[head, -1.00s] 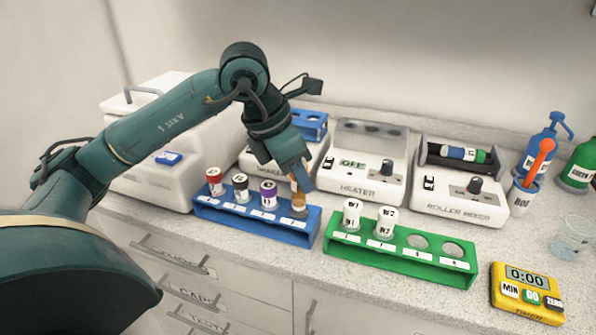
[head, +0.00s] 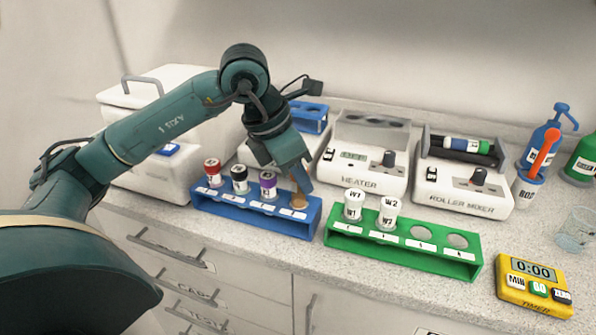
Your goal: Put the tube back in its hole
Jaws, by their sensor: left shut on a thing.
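The blue rack (head: 256,218) stands on the counter. Tubes with red (head: 212,165), black (head: 239,173) and purple (head: 267,179) caps stand upright in its first three places from the left. My right gripper is out of view.
A green rack (head: 400,255) holds two white-capped tubes at its left; its two right holes are empty. Behind stand the heater (head: 366,178) and roller mixer (head: 465,198). A yellow timer (head: 535,288) lies at the right, near a blue pump bottle (head: 545,145).

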